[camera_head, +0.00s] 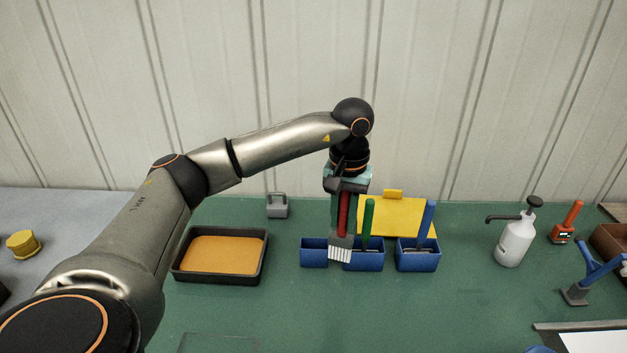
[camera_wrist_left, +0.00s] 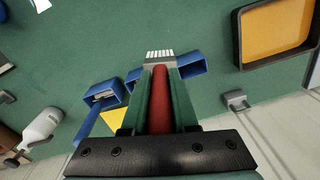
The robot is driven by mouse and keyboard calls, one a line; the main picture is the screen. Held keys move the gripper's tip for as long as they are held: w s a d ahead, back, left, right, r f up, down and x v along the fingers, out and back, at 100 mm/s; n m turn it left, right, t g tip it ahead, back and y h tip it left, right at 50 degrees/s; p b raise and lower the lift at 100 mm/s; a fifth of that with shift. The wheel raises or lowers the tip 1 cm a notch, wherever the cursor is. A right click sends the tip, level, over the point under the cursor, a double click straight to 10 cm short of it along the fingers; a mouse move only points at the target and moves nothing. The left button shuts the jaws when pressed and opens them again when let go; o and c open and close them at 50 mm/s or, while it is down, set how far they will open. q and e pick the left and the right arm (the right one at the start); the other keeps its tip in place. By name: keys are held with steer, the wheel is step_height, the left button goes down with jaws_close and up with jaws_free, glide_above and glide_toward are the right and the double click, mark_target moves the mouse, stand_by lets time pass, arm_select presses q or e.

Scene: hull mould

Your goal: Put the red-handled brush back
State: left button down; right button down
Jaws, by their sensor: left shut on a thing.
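My left gripper (camera_head: 342,222) points down and is shut on the red-handled brush (camera_head: 343,210). The red handle also shows between the fingers in the left wrist view (camera_wrist_left: 161,100), with the white bristles at its far end. In the head view the bristles hang in front of the row of blue holders, between the left and middle ones; their exact height is hard to tell. The left blue holder (camera_head: 313,254) looks empty. The middle blue holder (camera_head: 368,261) has a green-handled brush (camera_head: 369,218), and the right blue holder (camera_head: 417,262) has a blue-handled one (camera_head: 428,215).
A black tray with orange contents (camera_head: 222,279) lies left of the holders. A grey weight (camera_head: 277,207) and a yellow board (camera_head: 395,214) stand behind. A white pump bottle (camera_head: 515,240) and a blue-handled tool (camera_head: 577,293) are at right.

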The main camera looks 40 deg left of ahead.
arm_select(q)
steer(key=w+a+r+n, duration=0.2)
steer(key=a+r+n, duration=0.1)
steer(key=a, duration=0.6)
steer(key=shift+a, duration=0.35)
step_height(320, 180, down, 11)
steer(key=b, duration=0.4)
steer(key=shift+w+d, duration=0.1)
stand_by(0.7)
steer(key=shift+f, duration=0.3)
